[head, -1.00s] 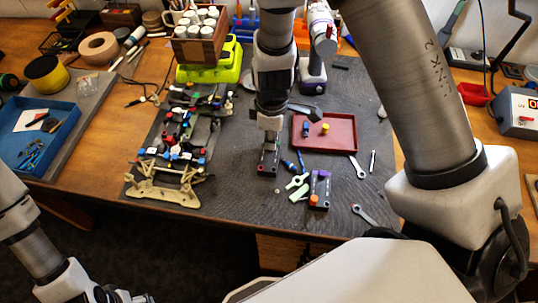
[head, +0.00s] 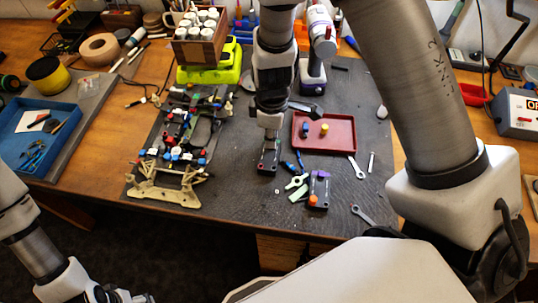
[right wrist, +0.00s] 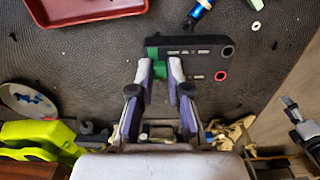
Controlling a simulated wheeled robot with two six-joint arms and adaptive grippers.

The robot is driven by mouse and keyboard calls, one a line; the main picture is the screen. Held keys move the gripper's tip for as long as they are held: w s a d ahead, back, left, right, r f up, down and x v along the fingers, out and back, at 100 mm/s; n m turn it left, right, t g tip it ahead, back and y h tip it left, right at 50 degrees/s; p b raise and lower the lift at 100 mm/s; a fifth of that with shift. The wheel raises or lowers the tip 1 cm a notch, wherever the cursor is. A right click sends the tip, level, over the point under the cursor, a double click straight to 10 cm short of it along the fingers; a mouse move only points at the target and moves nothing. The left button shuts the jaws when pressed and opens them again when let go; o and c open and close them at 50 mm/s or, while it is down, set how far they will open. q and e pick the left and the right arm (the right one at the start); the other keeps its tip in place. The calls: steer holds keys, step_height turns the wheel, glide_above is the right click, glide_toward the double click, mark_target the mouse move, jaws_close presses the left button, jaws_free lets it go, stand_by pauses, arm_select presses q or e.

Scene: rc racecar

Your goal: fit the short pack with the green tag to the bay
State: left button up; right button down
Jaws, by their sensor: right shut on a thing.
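A flat black pack (right wrist: 205,58) with a green tag (right wrist: 153,54) shows in the right wrist view, and in the head view (head: 268,166). My right gripper (right wrist: 160,72) is shut on it at the green tag. I cannot tell whether the pack touches the mat. The car chassis (head: 179,172) with a tan front end lies left of the pack in the head view. Its bay is hard to make out among the parts. A second pack (head: 319,190) with purple and orange parts lies to the right. My left arm is at the lower left; its fingertips are not clear.
A red tray (head: 346,146) holds small blue and yellow parts. Green pieces (head: 297,184), a blue tool (head: 288,167) and wrenches (head: 361,214) lie on the dark mat. A strip of mat between chassis and pack is clear.

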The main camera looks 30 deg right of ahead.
steer(key=shift+r+p, duration=1.3)
steer(key=shift+r, duration=0.65)
